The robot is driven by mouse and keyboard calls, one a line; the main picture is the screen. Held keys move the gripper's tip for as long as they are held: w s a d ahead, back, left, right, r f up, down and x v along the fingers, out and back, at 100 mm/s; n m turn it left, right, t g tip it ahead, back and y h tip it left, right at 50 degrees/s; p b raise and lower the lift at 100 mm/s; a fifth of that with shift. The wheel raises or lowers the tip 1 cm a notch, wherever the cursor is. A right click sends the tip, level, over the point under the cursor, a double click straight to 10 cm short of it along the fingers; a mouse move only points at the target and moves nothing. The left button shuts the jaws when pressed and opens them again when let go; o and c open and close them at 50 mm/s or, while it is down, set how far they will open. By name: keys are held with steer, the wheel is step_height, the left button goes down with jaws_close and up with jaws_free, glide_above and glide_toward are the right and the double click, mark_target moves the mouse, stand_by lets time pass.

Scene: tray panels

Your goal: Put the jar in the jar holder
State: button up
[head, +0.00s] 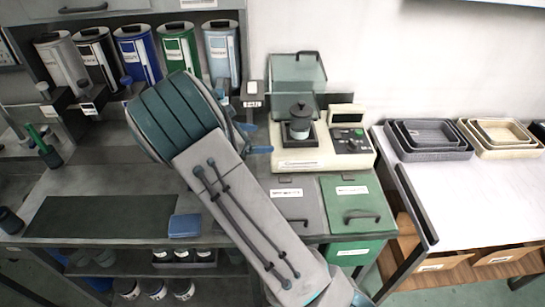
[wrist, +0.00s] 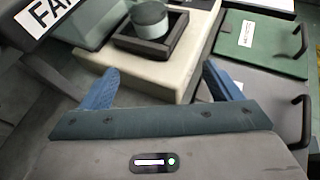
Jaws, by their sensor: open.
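A jar (wrist: 151,20) with a dark lid and a lighter grey body stands upright inside a dark square frame (wrist: 177,40), which looks like the jar holder. Both are on a cream machine; the jar (head: 300,127) and frame also show in the head view. My gripper (wrist: 160,86) is open, its blue fingers apart with nothing between them. It is in front of the machine in the wrist view, apart from the jar. In the head view my gripper (head: 254,138) is left of the machine, partly hidden by my arm.
The cream machine (head: 297,160) has a raised clear cover (head: 297,74) behind and a keypad at right. A green panel (head: 352,195) with a handle lies in front. Several coloured canisters line the back left. Nested trays (head: 427,138) sit on the right table, whose front is clear.

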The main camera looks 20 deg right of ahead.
steer(key=s+r+m+y, duration=0.3)
steer(key=s+m, duration=0.3)
steer(key=s, duration=0.4)
steer(key=s+a+r+m+y, duration=0.1)
steer(key=s+r+m+y, duration=0.3)
steer(key=s+m, duration=0.3)
steer(key=s+a+r+m+y, duration=0.1)
steer(key=s+r+m+y, duration=0.2)
steer(key=s, duration=1)
steer(key=m+y, duration=0.2)
steer(key=m, duration=0.2)
steer(key=shift+a+r+t+y, duration=0.2)
steer(key=shift+r+t+y, duration=0.1)
steer(key=shift+r+y, duration=0.1)
steer(key=shift+w, duration=0.1)
steer(key=shift+c, duration=0.4)
